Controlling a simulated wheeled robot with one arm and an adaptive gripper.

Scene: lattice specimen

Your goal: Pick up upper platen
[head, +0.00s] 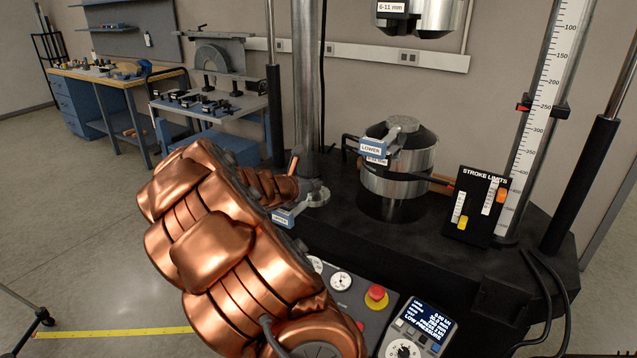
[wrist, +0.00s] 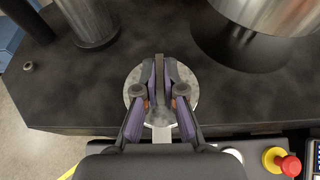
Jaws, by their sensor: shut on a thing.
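The upper platen (wrist: 133,83) is a round light-grey metal disc in the wrist view, with a narrow part in its middle. In the head view its edge (head: 318,194) shows low over the black machine bed, beside the left column, behind my copper arm. A blue-edged tag (head: 284,217) hangs at its near side; its lettering is too small to read. My gripper (wrist: 160,72) is over the disc, its two purple-grey fingers shut on the platen's middle part. The arm hides most of my gripper in the head view. Whether the disc touches the bed is unclear.
The lower platen, labelled LOWER (head: 371,149), sits on a steel cylinder (head: 398,180) to the right. An upper grip head (head: 440,18) hangs above it. A stroke limits panel (head: 478,207), a red stop button (head: 376,294) and a steel column (head: 305,90) stand nearby.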

